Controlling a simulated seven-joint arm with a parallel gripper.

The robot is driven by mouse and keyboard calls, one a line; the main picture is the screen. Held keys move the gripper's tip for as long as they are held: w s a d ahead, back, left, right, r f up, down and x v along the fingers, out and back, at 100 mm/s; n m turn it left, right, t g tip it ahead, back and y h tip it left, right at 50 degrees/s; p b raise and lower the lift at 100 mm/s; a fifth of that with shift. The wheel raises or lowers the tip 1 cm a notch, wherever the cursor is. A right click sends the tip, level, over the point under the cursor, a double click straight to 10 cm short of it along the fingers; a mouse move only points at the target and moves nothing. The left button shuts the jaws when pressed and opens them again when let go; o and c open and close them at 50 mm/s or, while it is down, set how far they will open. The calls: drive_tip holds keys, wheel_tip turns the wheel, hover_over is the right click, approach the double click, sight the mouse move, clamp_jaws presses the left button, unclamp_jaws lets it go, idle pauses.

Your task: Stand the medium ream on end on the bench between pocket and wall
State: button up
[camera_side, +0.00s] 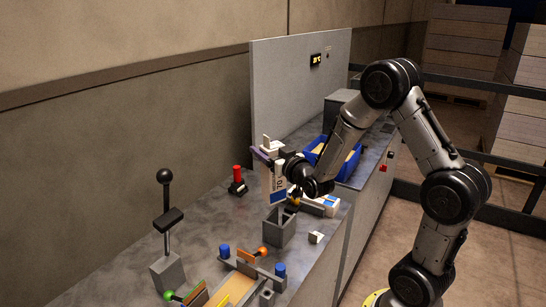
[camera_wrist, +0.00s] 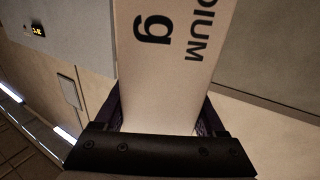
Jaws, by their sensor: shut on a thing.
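The medium ream is white, with "DIUM" and "g" readable in the wrist view (camera_wrist: 165,60). In the side view the ream (camera_side: 278,184) hangs roughly upright, with a "70" marking and a blue band near its lower end. My gripper (camera_side: 268,157) is shut on it near its upper part; purple finger pads show at both sides in the wrist view (camera_wrist: 162,118). A grey open-topped box, apparently the pocket (camera_side: 279,230), stands on the bench (camera_side: 215,222) just in front of the ream. The grey upright panel (camera_side: 290,85) stands behind. I cannot tell whether the ream's lower end touches the bench.
Another white and blue pack (camera_side: 328,204) lies right of the pocket. A blue bin (camera_side: 347,166) stands behind my wrist. A red-topped device (camera_side: 237,180) is left of the ream, and a tall black-knobbed lever (camera_side: 167,230) stands further left. A fixture with blue knobs (camera_side: 245,272) is in front.

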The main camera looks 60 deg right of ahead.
drive_tip(key=w+a, duration=0.3)
drive_tip(key=w, duration=0.8)
drive_tip(key=shift+w+f+y, duration=0.3)
drive_tip(key=shift+w+y, duration=0.05)
drive_tip(key=shift+y, duration=0.05)
wheel_tip(320, 180, down, 11)
drive_tip(key=shift+r, duration=0.2)
idle(0.4)
